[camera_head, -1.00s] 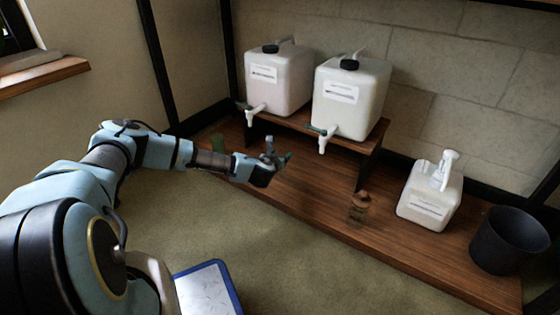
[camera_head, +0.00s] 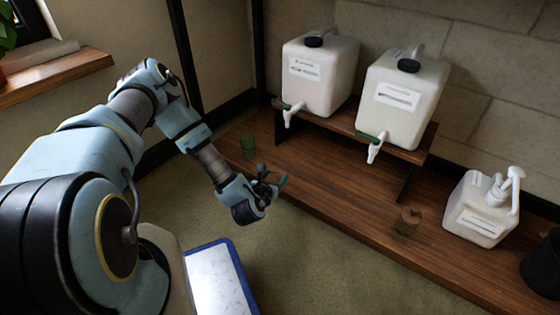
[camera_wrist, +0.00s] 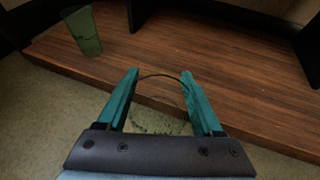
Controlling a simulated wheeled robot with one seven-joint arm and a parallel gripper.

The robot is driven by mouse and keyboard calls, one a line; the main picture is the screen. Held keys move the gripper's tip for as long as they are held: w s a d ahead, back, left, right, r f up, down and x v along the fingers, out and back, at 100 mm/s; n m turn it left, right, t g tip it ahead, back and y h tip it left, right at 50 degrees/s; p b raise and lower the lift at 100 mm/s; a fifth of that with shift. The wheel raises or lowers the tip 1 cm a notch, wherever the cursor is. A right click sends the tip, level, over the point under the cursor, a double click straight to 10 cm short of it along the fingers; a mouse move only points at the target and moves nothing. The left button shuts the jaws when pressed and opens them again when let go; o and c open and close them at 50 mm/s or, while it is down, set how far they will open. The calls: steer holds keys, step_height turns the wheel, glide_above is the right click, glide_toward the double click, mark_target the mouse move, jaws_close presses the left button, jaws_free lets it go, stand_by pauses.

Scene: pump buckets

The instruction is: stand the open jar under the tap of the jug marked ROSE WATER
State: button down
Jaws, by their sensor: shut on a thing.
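My gripper (camera_head: 272,184) is out over the floor in front of the wooden platform. In the wrist view its teal fingers (camera_wrist: 159,76) are shut on a clear, open glass jar (camera_wrist: 160,112), whose round dark rim shows between them. In the head view the held jar cannot be made out. Two white jugs stand side by side on a raised shelf: a left jug (camera_head: 319,78) and a right jug (camera_head: 403,100). Each has a white tap with a green handle, the left tap (camera_head: 290,115) and the right tap (camera_head: 374,150). Their labels are too small to read.
A green glass (camera_head: 248,145) stands on the platform's left part, also in the wrist view (camera_wrist: 83,32). A brown-topped small jar (camera_head: 407,222), a white pump bottle (camera_head: 482,208) and a dark bucket (camera_head: 542,265) stand right. The platform (camera_head: 335,200) is clear below the taps.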

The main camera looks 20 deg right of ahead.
steer(key=r+b+x, duration=0.1)
steer(key=b+x, duration=0.2)
steer(key=x, duration=0.3)
steer(key=r+b+x, duration=0.1)
steer(key=b+x, duration=0.1)
steer(key=x, duration=0.3)
steer(key=w+r+b+x, duration=0.1)
steer(key=b+x, duration=0.2)
steer(key=x, duration=0.3)
steer(key=shift+w+d+b, duration=0.3)
steer(key=shift+w+d, duration=0.05)
steer(key=shift+d, duration=0.25)
steer(key=shift+r, duration=0.1)
steer(key=shift+c, duration=0.2)
jaws_free()
